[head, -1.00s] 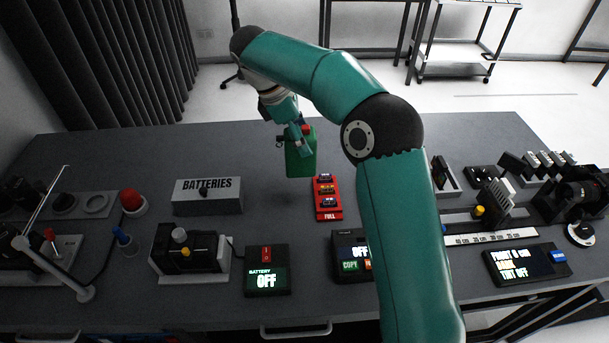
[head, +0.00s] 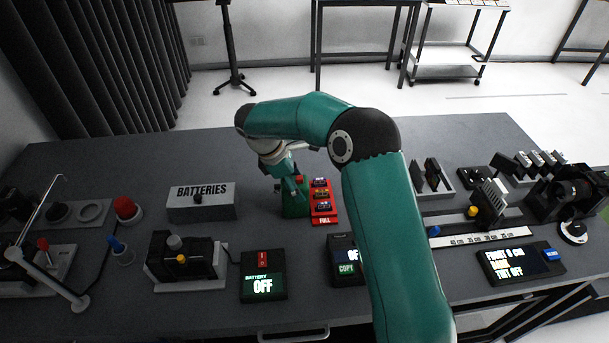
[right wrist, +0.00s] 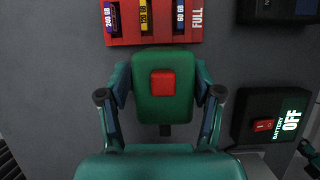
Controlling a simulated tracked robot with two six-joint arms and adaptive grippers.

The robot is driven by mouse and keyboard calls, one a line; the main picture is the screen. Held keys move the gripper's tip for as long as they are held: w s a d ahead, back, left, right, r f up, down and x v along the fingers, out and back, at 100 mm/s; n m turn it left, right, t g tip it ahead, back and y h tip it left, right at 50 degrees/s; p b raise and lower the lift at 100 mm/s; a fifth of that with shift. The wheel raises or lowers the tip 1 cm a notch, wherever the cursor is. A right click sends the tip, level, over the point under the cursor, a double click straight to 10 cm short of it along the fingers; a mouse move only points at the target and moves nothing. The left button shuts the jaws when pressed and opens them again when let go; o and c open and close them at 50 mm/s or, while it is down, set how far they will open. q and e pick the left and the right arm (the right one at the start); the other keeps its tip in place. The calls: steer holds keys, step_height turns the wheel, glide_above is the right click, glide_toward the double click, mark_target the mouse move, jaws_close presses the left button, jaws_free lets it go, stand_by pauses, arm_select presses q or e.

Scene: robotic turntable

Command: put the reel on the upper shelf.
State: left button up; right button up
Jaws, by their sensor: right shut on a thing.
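My right gripper (head: 289,190) is shut on a green block with a red square on top (right wrist: 163,110), with a finger on each side of it in the right wrist view. In the head view the green block (head: 292,210) is low over the bench, just left of the red rack marked FULL (head: 324,220). I cannot tell whether it touches the bench. I cannot pick out the reel for certain; a dark, round-bodied device (head: 568,190) stands at the bench's right end. No upper shelf is clearly identifiable. My left gripper is out of view.
A BATTERIES box (head: 201,213) stands left of the block. A battery switch box (head: 263,277) is at the front. A slide rail (head: 480,239) and a display (head: 522,265) are at right. A trolley (head: 445,72) stands on the floor behind. The bench's back left is clear.

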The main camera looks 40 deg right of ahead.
steer(key=o, duration=0.9)
steer(key=shift+f, duration=0.1)
steer(key=shift+c, duration=0.2)
steer(key=o, duration=0.4)
